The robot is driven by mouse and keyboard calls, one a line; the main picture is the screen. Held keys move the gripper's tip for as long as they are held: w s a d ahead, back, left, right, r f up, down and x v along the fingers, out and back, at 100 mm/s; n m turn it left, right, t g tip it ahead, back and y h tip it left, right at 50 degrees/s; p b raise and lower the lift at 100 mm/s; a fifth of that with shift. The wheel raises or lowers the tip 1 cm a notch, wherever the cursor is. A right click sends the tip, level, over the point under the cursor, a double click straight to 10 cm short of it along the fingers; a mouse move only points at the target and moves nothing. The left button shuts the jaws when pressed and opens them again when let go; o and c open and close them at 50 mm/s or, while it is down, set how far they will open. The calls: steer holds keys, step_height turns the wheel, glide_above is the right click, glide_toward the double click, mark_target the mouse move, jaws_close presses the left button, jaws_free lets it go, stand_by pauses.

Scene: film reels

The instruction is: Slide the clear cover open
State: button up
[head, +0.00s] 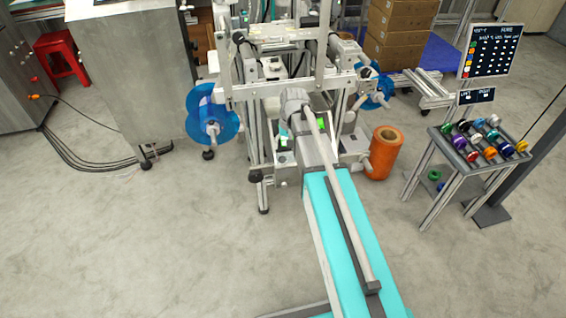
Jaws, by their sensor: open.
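The machine (270,92) with a pale metal frame stands at the top middle. I cannot make out the clear cover on it; its panels are small and partly hidden. My grey arm reaches forward from the turquoise column to the machine's front, and its wrist end overlaps the frame in the picture. My gripper cannot be made out beyond the wrist, among the machine parts. Whether it touches anything cannot be told.
Blue reels (212,117) stick out at the machine's left side. An orange roll (384,152) stands on the floor at its right. A rack of coloured spools (480,150) stands farther right, and a grey cabinet (135,65) at left. Front floor is clear on both sides.

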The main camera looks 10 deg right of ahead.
mark_target(282, 159)
steer(key=shift+a+f+b, duration=0.25)
steer(key=shift+f+b, duration=1.25)
steer(key=shift+f, duration=0.15)
steer(key=shift+a+f+b, duration=0.2)
steer(key=shift+f+b, duration=1.3)
steer(key=shift+f, duration=0.1)
jaws_close()
